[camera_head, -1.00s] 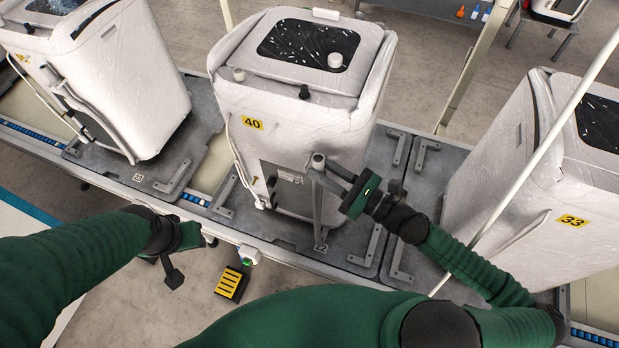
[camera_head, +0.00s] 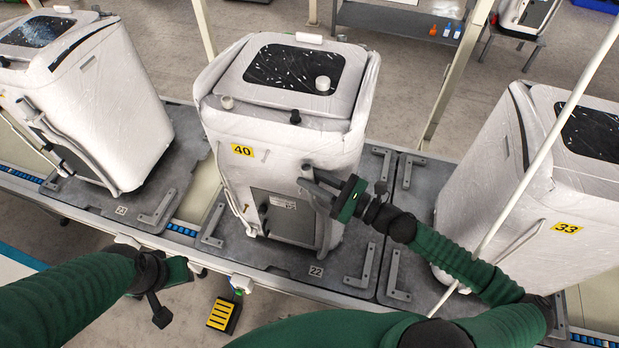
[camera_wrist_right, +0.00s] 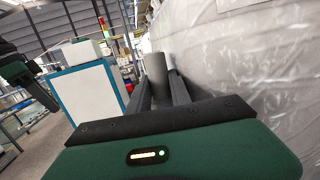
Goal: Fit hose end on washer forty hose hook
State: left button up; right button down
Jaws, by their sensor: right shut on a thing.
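Washer forty (camera_head: 285,140) stands wrapped in film in the middle of the head view, with a yellow 40 label (camera_head: 242,150). A small pale peg, apparently the hose hook (camera_head: 266,156), sits right of the label. My right gripper (camera_head: 316,184) is shut on the grey hose end (camera_head: 307,171), held upright at the washer's front right, lower than the peg and apart from it. The hose (camera_head: 326,228) hangs below. In the right wrist view the hose end (camera_wrist_right: 157,72) stands between the fingers, near the film. My left gripper (camera_head: 160,300) is low left, away from the washer; its jaw opening is unclear.
Washer 33 (camera_head: 550,190) stands at right and another wrapped washer (camera_head: 90,100) at left. A pale slanting pole (camera_head: 545,150) crosses in front of washer 33. Grey base plates with raised brackets (camera_head: 365,265) surround washer forty. A yellow-black pedal (camera_head: 224,315) is on the floor.

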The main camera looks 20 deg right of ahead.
jog(key=shift+a+r, duration=0.1)
jog(key=shift+a, duration=0.05)
jog(key=shift+w+d, duration=0.15)
jog(key=shift+d, duration=0.1)
jog(key=shift+a, duration=0.25)
pick_arm(q)
jog(key=shift+s+d+r, duration=0.15)
jog(key=shift+s+r, duration=0.15)
pick_arm(e)
jog(key=shift+w+a, duration=0.1)
jog(key=shift+w, duration=0.05)
pick_arm(q)
jog(key=shift+s+d+f, duration=0.15)
jog(key=shift+d, duration=0.05)
pick_arm(e)
jog(key=shift+a+f, duration=0.15)
jog(key=shift+f, duration=0.3)
jog(key=c, duration=1.3)
grip_release()
jog(key=shift+w, duration=0.1)
jog(key=shift+o, duration=1)
jog(key=shift+a, duration=0.1)
pick_arm(q)
jog(key=shift+a, duration=0.35)
pick_arm(e)
jog(key=shift+a+r, duration=0.1)
jog(key=shift+r, duration=0.05)
